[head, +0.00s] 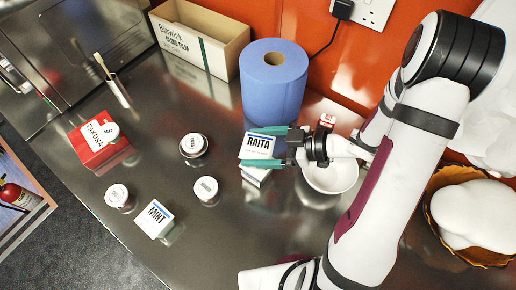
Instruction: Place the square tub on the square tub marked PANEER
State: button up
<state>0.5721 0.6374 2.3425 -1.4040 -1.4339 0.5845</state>
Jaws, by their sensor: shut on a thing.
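My gripper (266,147) is shut on a square white tub with the label RAITA (258,146), its teal fingers along two opposite sides. A second white square shape (256,175) shows just below the held tub in the picture, mostly covered by it. It looks like another tub, and no label can be read on it. I cannot tell whether the two touch. No PANEER marking is legible. Another square tub, marked MINT (154,219), stands on the steel counter towards the lower left.
Round lidded jars (193,145) stand left of my gripper, near a red PAKORA box (96,140). A blue paper roll (273,85) and cling film box (185,45) stand behind. A white bowl (333,176) lies under my arm. A dough basket (440,225) is at right.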

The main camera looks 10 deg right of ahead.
jog(key=shift+f, duration=0.95)
jog(key=shift+f, duration=0.1)
jog(key=o, duration=1.3)
